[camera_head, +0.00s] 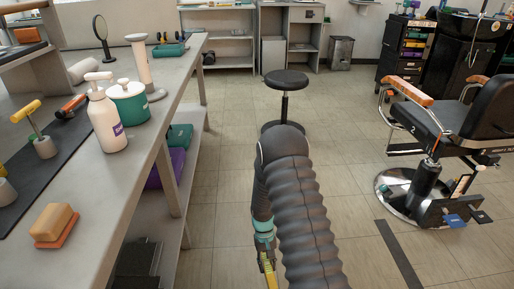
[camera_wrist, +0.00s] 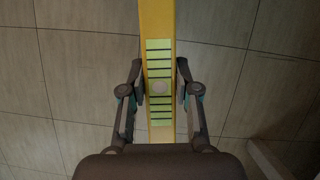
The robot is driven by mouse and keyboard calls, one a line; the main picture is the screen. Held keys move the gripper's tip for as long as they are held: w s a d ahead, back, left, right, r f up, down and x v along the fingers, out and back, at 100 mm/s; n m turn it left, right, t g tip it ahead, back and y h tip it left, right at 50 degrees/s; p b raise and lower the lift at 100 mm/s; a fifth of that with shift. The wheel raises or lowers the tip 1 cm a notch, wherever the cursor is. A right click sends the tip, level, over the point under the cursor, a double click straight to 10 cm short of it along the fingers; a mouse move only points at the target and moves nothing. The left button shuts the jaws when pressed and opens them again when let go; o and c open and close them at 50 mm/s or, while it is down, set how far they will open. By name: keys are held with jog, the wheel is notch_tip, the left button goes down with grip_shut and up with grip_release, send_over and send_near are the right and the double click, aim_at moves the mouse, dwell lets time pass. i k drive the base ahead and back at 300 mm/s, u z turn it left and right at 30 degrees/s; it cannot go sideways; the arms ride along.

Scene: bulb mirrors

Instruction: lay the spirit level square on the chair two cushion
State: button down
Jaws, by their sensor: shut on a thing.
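The spirit level is a yellow bar with green-and-dark striped panels and a pale round spot (camera_wrist: 157,20). In the wrist view it runs lengthwise between the fingers of my gripper (camera_wrist: 159,82), which is shut on it, with the bare floor below. In the head view a short yellow part of the level (camera_head: 268,268) shows below my gripper (camera_head: 265,250) at the bottom edge; the rest is hidden or out of frame. Chair two (camera_head: 425,185), marked with a 2, stands at the right, apart from the level. Its black cushion (camera_head: 419,119) is partly visible beside the orange armrest.
A long grey bench (camera_head: 182,78) with bottles, tools and a sponge runs along the left. A round black stool (camera_head: 287,79) stands ahead. A dark strip (camera_head: 398,252) lies on the floor before the chair.

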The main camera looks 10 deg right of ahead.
aim_at(451, 117)
jog(key=i, duration=1.95)
jog(key=z, duration=2.3)
